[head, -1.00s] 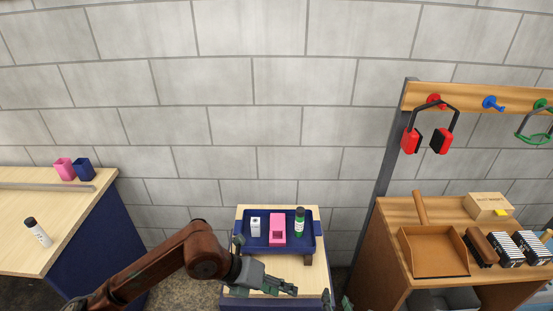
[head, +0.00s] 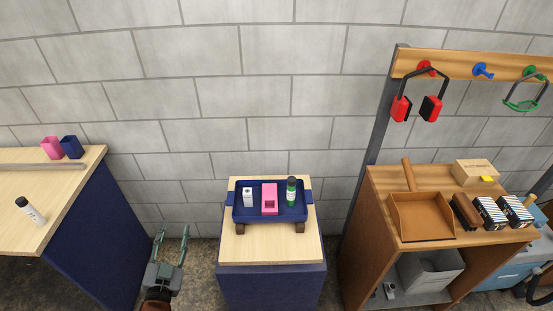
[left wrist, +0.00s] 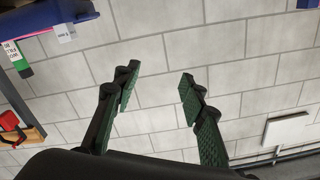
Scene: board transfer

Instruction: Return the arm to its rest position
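My left gripper (head: 172,243) is open and empty. It hangs in the gap between the left table and the middle stand, with its fingers pointing up in the head view. The left wrist view shows its two green-padded fingers (left wrist: 158,90) spread apart with only wall between them. The blue tray (head: 242,213) rests on two dark supports on the middle stand, away from the gripper. My right gripper is in neither current view.
The wooden cabinet (head: 390,275) stands at right with a brown tray (head: 424,237) on top. Red headphones (head: 431,108) hang above. The middle stand's front (head: 270,251) is bare.

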